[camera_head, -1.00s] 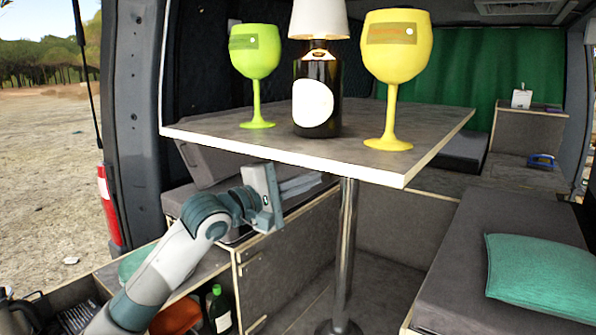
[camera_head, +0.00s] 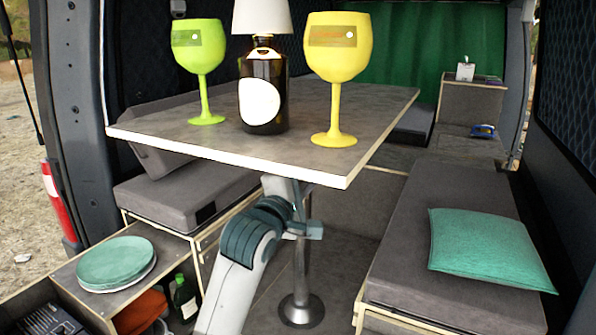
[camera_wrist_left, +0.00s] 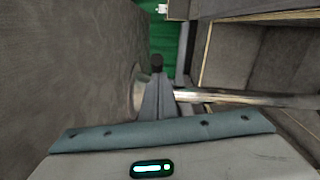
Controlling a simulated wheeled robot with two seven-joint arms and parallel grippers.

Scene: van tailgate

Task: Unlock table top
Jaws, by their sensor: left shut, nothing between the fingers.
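The table top (camera_head: 235,150) is a grey board with pale edges on a metal pole (camera_head: 300,262) that stands on a round floor base. In the left wrist view, the table's underside (camera_wrist_left: 65,70) fills the left, and the pole (camera_wrist_left: 240,98) runs off to the right. My left gripper (camera_wrist_left: 158,88) is shut and empty near the pole's top mount (camera_wrist_left: 138,92). A black knob (camera_wrist_left: 156,61) shows just beyond the fingertips; contact cannot be told. My right gripper is not in view.
A green glass (camera_head: 202,55), a lamp-topped bottle (camera_head: 263,85) and a yellow glass (camera_head: 337,60) stand on the table. Plates (camera_head: 115,262) sit on a shelf at lower left. A bench with a teal pillow (camera_head: 487,245) is right.

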